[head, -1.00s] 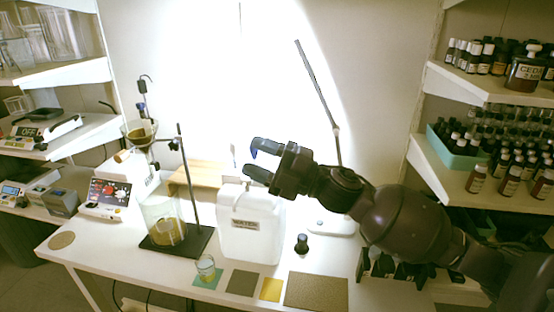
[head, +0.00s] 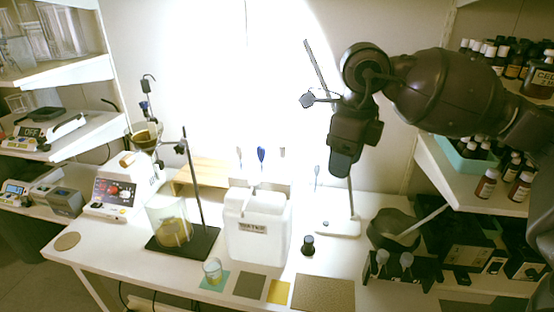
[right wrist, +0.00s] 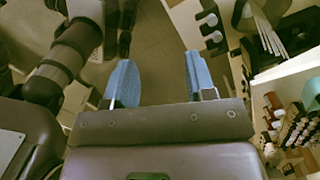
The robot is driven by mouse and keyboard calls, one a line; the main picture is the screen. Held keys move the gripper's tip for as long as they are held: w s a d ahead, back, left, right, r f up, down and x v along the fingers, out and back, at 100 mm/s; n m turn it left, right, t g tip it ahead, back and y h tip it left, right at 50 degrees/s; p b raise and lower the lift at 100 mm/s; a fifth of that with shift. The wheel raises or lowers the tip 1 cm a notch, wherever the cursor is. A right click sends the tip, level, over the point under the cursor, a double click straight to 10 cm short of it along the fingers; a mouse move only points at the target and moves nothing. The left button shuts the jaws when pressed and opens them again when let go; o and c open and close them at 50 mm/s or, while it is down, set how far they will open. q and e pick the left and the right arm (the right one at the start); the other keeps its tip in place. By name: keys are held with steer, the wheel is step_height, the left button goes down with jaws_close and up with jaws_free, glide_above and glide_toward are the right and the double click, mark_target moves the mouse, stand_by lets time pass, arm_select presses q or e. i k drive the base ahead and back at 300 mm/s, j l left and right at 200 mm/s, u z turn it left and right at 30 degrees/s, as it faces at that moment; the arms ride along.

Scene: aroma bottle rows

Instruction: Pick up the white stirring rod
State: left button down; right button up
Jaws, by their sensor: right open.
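A thin white rod (head: 424,220) leans up and to the right out of a dark round bowl (head: 385,232) at the right of the table. In the right wrist view, several pale sticks (right wrist: 266,30) fan out of a dark container at the upper right. My right gripper (head: 342,168) hangs above the back of the table, left of the rod and higher, pointing down. Its blue fingers (right wrist: 160,80) are apart with nothing between them. My left gripper is not in view.
A white water jug (head: 258,238) stands mid-table, with a small dark-capped bottle (head: 307,245) to its right. A lamp base (head: 338,228) stands behind. A dark stand (head: 395,270) with white-topped pieces is in front of the bowl. Bottle shelves (head: 440,165) rise at the right.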

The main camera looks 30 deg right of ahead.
mark_target(283, 148)
steer(key=i, duration=0.85)
